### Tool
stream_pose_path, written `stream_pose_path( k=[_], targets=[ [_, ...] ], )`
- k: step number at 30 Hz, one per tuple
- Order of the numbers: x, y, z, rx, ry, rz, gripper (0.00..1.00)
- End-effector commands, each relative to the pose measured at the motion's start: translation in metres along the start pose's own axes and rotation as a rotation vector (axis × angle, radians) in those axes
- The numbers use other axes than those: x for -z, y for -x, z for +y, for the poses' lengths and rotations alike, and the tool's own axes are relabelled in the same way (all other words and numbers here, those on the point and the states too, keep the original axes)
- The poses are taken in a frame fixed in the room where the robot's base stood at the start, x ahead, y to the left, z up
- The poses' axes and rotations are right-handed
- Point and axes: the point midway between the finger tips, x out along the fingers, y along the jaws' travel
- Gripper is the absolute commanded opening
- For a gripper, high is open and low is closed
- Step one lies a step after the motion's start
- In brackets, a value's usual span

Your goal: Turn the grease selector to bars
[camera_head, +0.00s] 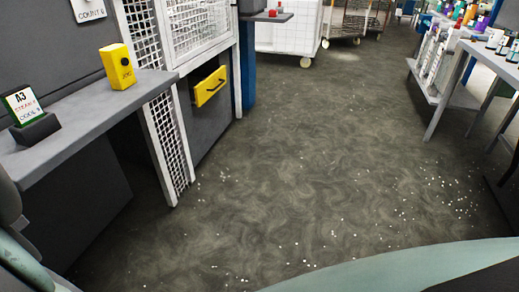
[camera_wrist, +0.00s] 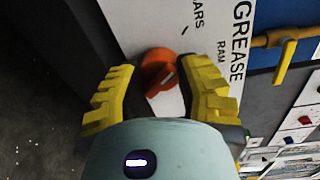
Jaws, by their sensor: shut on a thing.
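The grease selector is an orange-red knob (camera_wrist: 157,68) on a white panel (camera_wrist: 150,20) in the wrist view. The panel reads "GREASE" and "RAM"; a word ending in "ARS" is partly cut off at the top. My gripper (camera_wrist: 160,76) has its yellow ribbed fingers on either side of the knob and is shut on it. A pale mark shows on the knob, but its exact pointing is hard to tell. The selector and my gripper do not show in the head view.
In the wrist view, a yellow pipe with a handle (camera_wrist: 284,60) is to the right. In the head view, a grey bench (camera_head: 80,112) with a yellow box (camera_head: 117,66) and a sign (camera_head: 24,107) is at left. Open floor with scattered white bits lies in the middle.

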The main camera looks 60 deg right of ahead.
Motion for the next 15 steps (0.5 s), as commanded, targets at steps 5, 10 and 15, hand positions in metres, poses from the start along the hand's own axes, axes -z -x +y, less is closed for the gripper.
stream_pose_path(
  k=[5,10,15],
  targets=[
    [-0.0018,-0.0004,-0.0011,0.002,0.083,0.000,0.00],
    [-0.0017,-0.0004,-0.0008,0.001,0.124,0.003,0.00],
    [-0.0016,-0.0003,-0.0004,0.001,0.142,0.005,0.00]
  ],
)
